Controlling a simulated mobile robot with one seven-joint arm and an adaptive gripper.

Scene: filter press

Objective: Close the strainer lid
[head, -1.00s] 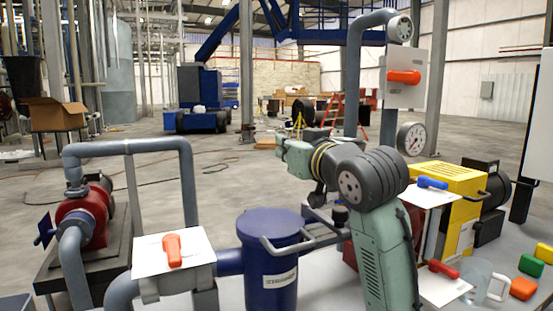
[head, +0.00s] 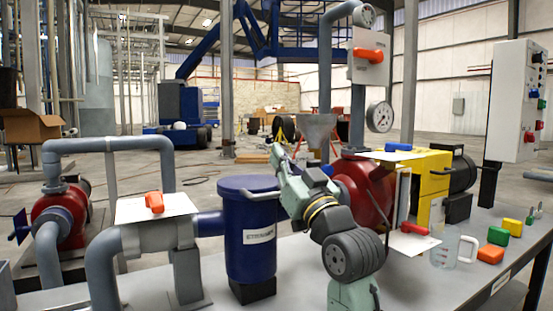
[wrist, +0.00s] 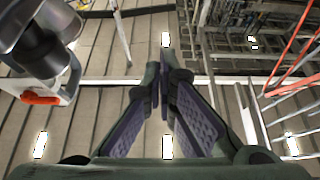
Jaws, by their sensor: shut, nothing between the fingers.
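The strainer (head: 250,246) is a dark blue upright cylinder with a white label, standing on the bench in the head view. Its round blue lid (head: 246,185) appears to lie flat across the top, with a grey bar handle (head: 262,195) at its front right; I cannot tell whether it is fully seated. My gripper (head: 277,152) is raised above and slightly right of the lid in the picture, apart from it. In the wrist view my gripper (wrist: 165,50) is shut and empty, its fingers pointing towards the ceiling. The strainer is not visible there.
A white plate with an orange handle (head: 154,203) is left of the strainer. A red pump body (head: 365,190) and yellow box (head: 432,180) stand right. A clear jug (head: 446,248) and coloured blocks (head: 497,236) sit on the right bench. A gauge (head: 379,117) rises behind.

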